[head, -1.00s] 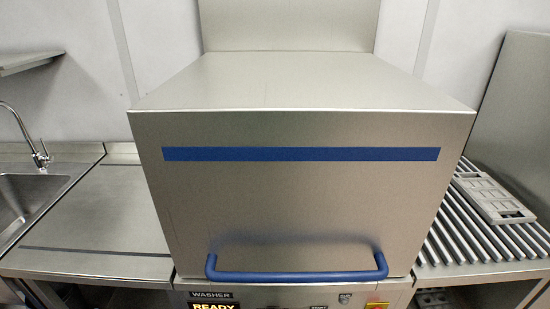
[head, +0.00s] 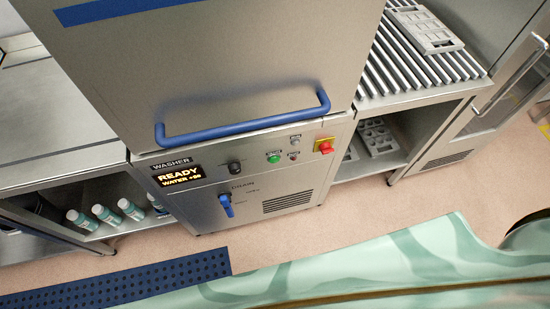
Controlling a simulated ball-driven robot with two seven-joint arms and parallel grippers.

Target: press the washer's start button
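The washer (head: 225,75) is a steel box with its hood down and a blue bar handle (head: 245,127) across the hood's lower edge. Its front panel has a lit display (head: 180,175) reading "READY" and a water line below it. A green round button (head: 273,158) sits on the panel, with a small label above it too small to read. A blue lever (head: 226,205) hangs lower down. Neither gripper is in view.
A roller table (head: 415,65) with a grey mould tray (head: 424,28) stands on the right, with more trays (head: 374,138) below. A dark blue perforated mat (head: 120,286) lies on the floor. The floor before the panel is partly clear.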

